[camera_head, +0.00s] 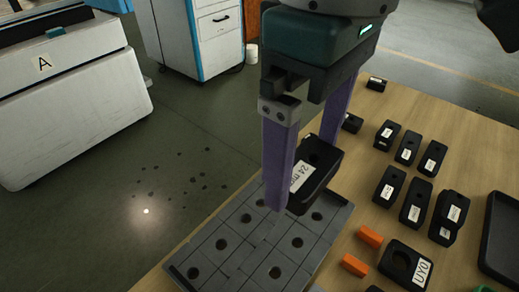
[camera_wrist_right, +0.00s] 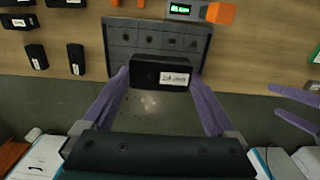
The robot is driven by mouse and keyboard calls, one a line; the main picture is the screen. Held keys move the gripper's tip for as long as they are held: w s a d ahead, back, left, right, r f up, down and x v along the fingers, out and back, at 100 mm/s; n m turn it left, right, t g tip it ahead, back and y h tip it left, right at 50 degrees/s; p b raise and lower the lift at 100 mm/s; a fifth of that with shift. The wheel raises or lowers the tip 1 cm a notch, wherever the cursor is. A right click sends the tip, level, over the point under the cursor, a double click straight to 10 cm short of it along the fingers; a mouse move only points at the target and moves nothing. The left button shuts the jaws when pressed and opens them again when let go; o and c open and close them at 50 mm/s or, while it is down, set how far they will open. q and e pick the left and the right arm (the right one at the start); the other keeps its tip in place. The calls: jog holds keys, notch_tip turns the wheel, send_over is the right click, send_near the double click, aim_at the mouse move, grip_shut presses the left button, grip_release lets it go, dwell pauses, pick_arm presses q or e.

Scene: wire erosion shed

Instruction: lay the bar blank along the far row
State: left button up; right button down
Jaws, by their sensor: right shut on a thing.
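The bar blank, a black block (camera_head: 318,170) with a white label, is between the purple fingers of my right gripper (camera_head: 308,165), which is shut on it. The label reads about "24 m", partly cut off. In the head view the blank overlaps the far end of a grey gridded plate (camera_head: 232,237) with round holes. In the right wrist view the blank (camera_wrist_right: 146,72) covers part of the plate's lower edge (camera_wrist_right: 112,62). I cannot tell whether it touches the plate. My left gripper (camera_wrist_right: 296,108) shows at the right edge of the right wrist view, its fingers apart and empty.
Several labelled black blocks (camera_head: 415,213) stand on the wooden table (camera_head: 345,235) right of the plate. Two orange pieces (camera_head: 370,237) and a black block with a hole (camera_head: 393,262) are near. A dark tray (camera_head: 503,235) is at the right. Cabinets (camera_head: 210,35) stand beyond the floor.

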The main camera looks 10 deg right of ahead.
jog(key=b, duration=0.4)
send_over(287, 253)
notch_tip(287, 253, down, 15)
jog(key=shift+a+r, duration=0.1)
jog(key=shift+r, duration=0.05)
notch_tip(287, 253, down, 3)
jog(key=shift+f+b, duration=0.2)
jog(key=shift+b, duration=0.25)
jog(key=shift+f, duration=0.4)
jog(key=shift+f, duration=0.2)
grip_release()
jog(key=shift+r, duration=0.15)
notch_tip(287, 253, up, 12)
jog(key=p, duration=0.3)
